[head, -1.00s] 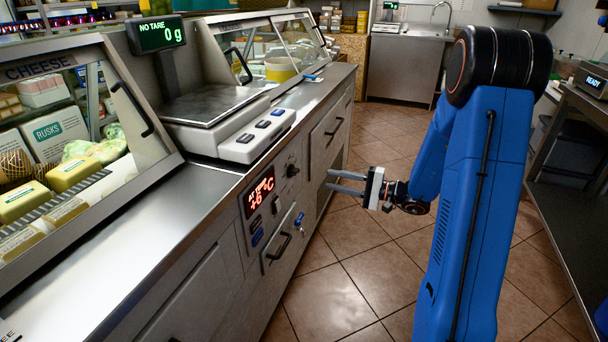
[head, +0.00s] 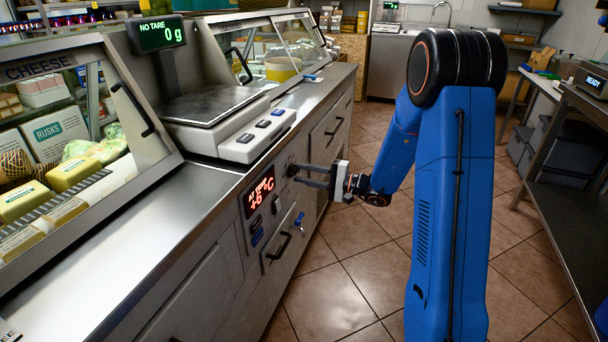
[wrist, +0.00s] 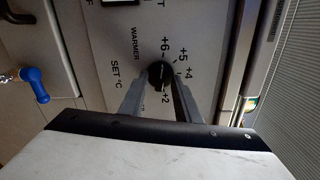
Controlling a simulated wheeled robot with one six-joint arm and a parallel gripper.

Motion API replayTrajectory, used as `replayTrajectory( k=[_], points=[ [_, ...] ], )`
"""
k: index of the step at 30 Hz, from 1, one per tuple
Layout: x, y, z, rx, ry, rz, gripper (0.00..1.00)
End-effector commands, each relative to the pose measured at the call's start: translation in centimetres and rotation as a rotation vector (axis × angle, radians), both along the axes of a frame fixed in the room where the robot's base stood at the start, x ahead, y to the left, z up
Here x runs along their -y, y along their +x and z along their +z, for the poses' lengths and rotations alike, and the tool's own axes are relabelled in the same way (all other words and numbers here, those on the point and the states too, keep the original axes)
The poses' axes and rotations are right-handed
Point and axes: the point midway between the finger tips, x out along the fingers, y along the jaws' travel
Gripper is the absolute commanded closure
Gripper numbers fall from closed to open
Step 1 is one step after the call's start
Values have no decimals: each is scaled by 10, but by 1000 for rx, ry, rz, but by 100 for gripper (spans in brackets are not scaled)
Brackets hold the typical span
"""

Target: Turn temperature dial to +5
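The temperature dial (wrist: 160,72) is a small black knob on the counter's front panel, with +6, +5, +4 and +2 printed around it in the wrist view. Its pointer is too dark to read. A red display (head: 259,195) to the left of the dial in the head view reads AT TEMP +6 °C. My gripper (head: 298,175) is at the panel, its two grey fingers pointing at the dial. In the wrist view the gripper (wrist: 161,84) is open, with one finger on each side of the dial. I cannot tell whether the fingers touch it.
The scale (head: 215,120) stands on the counter above. The tiled floor (head: 345,285) in front is clear; a dark shelf (head: 570,210) stands at right.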

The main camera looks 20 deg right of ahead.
Motion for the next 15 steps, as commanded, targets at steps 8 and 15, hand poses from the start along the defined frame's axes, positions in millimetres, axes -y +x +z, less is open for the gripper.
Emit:
replayTrajectory(
  k=[8, 15],
  points=[
    [0, 0, 0, 0, 0, 0, 94],
    [0, 0, 0, -2, 2, 0, 100]
  ],
)
